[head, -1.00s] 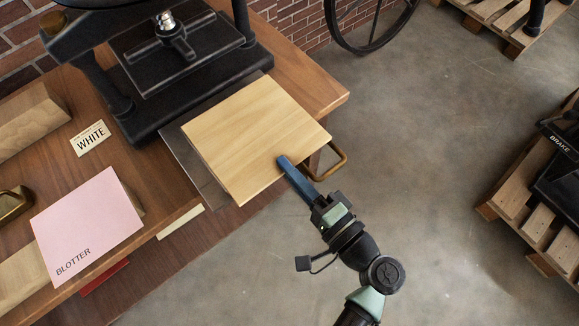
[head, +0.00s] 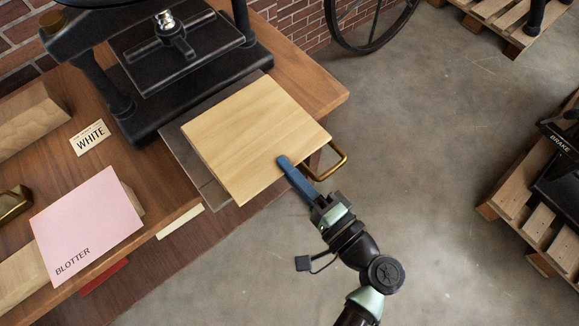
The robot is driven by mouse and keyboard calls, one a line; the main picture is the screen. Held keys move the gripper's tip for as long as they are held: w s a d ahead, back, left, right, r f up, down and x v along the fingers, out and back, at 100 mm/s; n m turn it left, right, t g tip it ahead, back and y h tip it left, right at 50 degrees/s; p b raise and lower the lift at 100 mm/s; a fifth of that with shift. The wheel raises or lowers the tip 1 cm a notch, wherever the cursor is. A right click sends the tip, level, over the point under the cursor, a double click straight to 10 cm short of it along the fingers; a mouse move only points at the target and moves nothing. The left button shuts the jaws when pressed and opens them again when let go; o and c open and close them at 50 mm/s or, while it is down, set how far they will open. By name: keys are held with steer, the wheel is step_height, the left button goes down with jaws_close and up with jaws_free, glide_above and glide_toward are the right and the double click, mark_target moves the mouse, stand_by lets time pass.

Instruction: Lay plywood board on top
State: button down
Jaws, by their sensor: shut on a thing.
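The plywood board (head: 250,135) is a pale square sheet in front of the black hand press. My gripper (head: 284,162) is shut on its near right edge, with a blue finger lying over the board's top face. The board lies over a dark grey plate (head: 178,142) that sticks out from the press, its left margin showing. Whether the board touches the plate, or what lies between them, I cannot tell. A brass handle (head: 340,160) shows just right of the board.
The black press (head: 175,70) stands on the wooden table (head: 300,75). To the left are a pink BLOTTER sheet (head: 85,225), a WHITE label (head: 90,137) and wooden blocks. Pallets (head: 510,190) stand at the right. The floor between is clear.

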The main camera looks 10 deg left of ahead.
steer(key=c, duration=0.7)
jaws_free()
steer(key=shift+o, duration=0.2)
steer(key=v, duration=0.6)
steer(key=shift+s+d, duration=0.2)
stand_by(0.5)
stand_by(0.6)
